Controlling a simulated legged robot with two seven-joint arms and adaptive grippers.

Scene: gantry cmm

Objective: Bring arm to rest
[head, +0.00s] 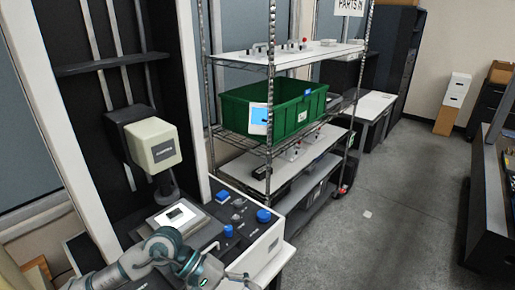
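My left arm (150,252) comes in at the bottom left of the head view. It is bent in front of the measuring machine, low over its front. Its far end runs along the bottom edge, partly cut off, and I cannot make out the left gripper's fingers or anything held. My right arm and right gripper are not in view. The machine has a pale boxy head (153,146) on a dark column, above a small light plate (176,214). A control panel (240,222) with blue knobs is right of the plate, close to my arm.
A wire shelf rack (271,110) stands behind the panel and holds a green bin (290,112). A dark bench or cabinet (490,205) is at the right edge. The grey floor (400,225) between is mostly clear, with a small pale patch (367,214) on it.

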